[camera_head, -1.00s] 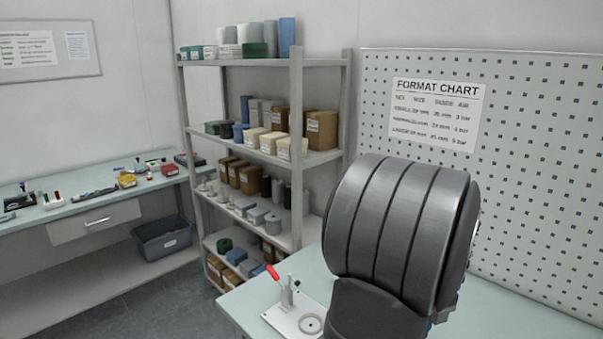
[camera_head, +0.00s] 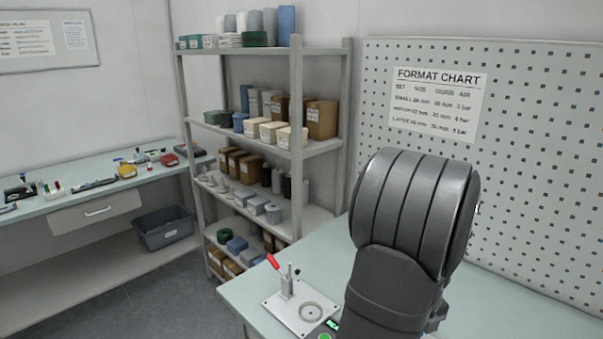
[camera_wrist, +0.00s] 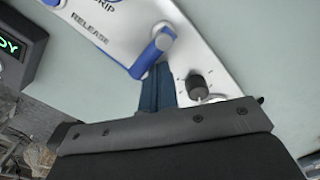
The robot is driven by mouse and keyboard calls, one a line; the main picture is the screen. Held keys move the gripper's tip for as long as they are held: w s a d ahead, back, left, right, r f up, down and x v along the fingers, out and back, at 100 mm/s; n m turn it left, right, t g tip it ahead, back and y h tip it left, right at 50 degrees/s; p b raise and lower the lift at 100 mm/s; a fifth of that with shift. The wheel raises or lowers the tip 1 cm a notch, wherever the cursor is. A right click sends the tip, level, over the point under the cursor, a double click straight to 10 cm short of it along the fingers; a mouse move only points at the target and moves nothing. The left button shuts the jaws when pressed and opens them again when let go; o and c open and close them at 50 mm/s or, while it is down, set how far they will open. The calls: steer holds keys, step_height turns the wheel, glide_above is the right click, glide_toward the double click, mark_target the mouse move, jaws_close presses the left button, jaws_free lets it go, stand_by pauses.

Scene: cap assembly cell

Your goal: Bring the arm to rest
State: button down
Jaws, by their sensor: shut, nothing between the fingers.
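My gripper (camera_wrist: 158,72) shows in the wrist view as narrow dark blue fingers, shut together and empty, reaching out past my dark wrist body. They point over a white and blue panel (camera_wrist: 130,22) lettered "RELEASE" and, partly cut off, "GRIP". The fingertips overlap a blue lever (camera_wrist: 152,52) on it in the picture; I cannot tell whether they touch. In the head view my dark grey arm covers the right middle of the picture and hides my gripper.
A white fixture plate (camera_head: 283,315) with a red-handled clamp (camera_head: 272,261) and a ring (camera_head: 312,312) stands on the pale bench (camera_head: 240,290), left of my arm. A black display (camera_wrist: 14,50) with green letters is nearby. A stocked shelf (camera_head: 297,150) and pegboard (camera_head: 545,130) stand behind.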

steer(key=shift+r, duration=0.1)
steer(key=shift+s+r, duration=0.25)
steer(key=shift+r, duration=0.25)
step_height(320, 180, up, 6)
step_height(320, 180, down, 7)
steer(key=shift+r, duration=0.1)
steer(key=d, duration=0.1)
steer(key=d+f, duration=0.1)
steer(key=w+d, duration=0.1)
steer(key=shift+d+f, duration=0.15)
steer(key=shift+w+r, duration=0.1)
steer(key=shift+r, duration=0.25)
